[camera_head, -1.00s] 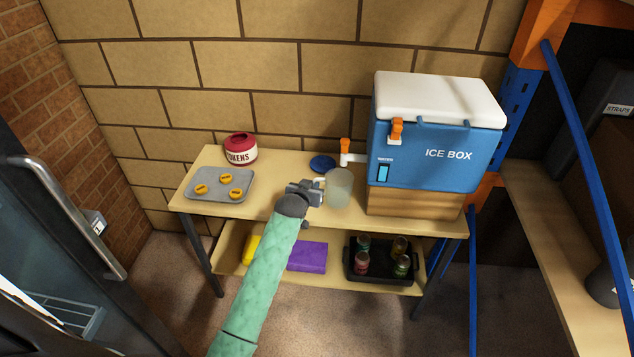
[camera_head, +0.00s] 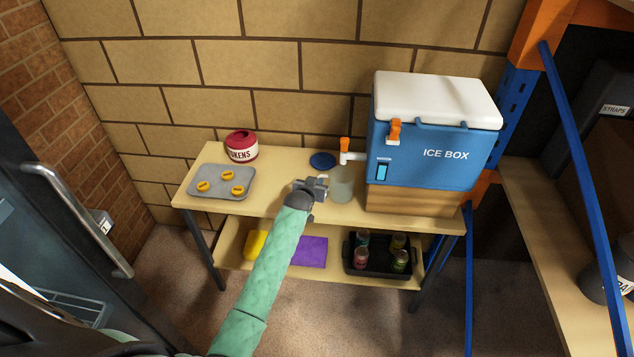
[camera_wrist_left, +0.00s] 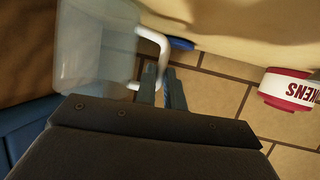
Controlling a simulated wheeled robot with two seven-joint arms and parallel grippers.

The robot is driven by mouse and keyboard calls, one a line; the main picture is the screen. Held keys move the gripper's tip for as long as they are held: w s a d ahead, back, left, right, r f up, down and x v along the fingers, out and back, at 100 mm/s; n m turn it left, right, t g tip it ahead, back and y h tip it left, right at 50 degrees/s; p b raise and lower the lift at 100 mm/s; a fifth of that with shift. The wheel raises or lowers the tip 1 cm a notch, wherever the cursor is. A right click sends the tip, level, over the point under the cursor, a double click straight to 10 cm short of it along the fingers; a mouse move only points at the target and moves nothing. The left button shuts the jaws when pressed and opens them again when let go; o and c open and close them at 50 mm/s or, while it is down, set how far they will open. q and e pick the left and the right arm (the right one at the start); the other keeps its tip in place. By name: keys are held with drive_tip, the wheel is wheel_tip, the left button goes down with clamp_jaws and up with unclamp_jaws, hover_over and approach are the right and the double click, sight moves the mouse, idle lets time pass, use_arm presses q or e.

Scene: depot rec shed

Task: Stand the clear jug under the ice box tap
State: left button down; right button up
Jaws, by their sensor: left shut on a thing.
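The clear jug (camera_head: 343,187) is upright at the tabletop, just left of the ice box (camera_head: 432,150). The white tap (camera_head: 352,157) with an orange lever shows just above the jug's rim in the head view; I cannot tell whether the spout is directly over its mouth. My left gripper (camera_head: 320,187) is shut on the jug's handle, at the jug's left side. In the left wrist view, the jug (camera_wrist_left: 95,50) is at upper left, and its pale handle (camera_wrist_left: 160,45) runs to the fingers (camera_wrist_left: 163,88). My right gripper is not in view.
A blue disc (camera_head: 322,160) lies behind my gripper. A grey tray (camera_head: 222,193) with yellow tokens and a red-and-white tokens pot (camera_head: 241,147) stand at left. A wooden block (camera_head: 410,200) supports the ice box.

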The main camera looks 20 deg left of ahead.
use_arm(q)
drive_tip(key=c, duration=1.5)
unclamp_jaws()
drive_tip(key=shift+f, duration=0.1)
